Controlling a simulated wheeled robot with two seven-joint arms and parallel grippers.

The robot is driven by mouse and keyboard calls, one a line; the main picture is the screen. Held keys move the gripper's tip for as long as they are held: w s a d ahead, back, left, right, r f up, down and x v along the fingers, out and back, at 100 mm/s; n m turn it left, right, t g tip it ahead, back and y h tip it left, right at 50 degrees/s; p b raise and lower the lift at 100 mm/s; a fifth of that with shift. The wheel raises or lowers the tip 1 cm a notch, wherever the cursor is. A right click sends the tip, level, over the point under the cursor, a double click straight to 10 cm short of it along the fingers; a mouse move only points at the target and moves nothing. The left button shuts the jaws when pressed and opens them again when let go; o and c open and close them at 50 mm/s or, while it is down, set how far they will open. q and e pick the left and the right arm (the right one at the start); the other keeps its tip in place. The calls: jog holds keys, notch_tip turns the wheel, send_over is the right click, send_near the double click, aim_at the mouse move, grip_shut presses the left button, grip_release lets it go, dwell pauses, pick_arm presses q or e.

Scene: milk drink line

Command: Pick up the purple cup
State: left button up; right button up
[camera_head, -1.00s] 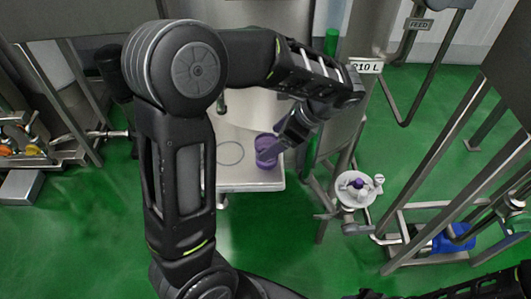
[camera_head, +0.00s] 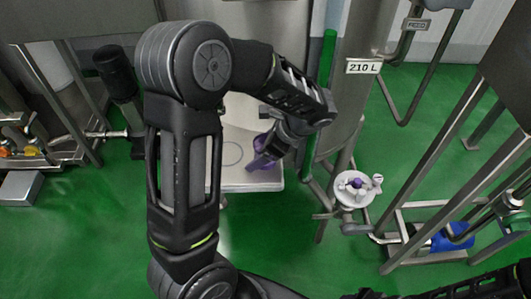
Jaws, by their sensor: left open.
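The purple cup (camera_head: 260,142) stands on the pale tray-like platform (camera_head: 238,182) near the middle of the head view. It is partly hidden behind my left gripper. My left gripper (camera_head: 261,157) is open and comes down to the cup from the right. Its fingers overlap the cup in the picture. I cannot tell whether they touch it or lie around it. Only dark links of my right arm show at the lower right edge; its gripper is out of the picture.
A steel tank leg and a green post (camera_head: 321,95) stand close on the right. A white valve wheel (camera_head: 354,189) is further right. Steel frames flank both sides.

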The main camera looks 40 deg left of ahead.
dwell(0.6)
pick_arm(q)
jog(key=c, duration=1.4)
jog(key=shift+r, duration=0.1)
jog(key=shift+c, duration=0.2)
notch_tip(320, 180, up, 10)
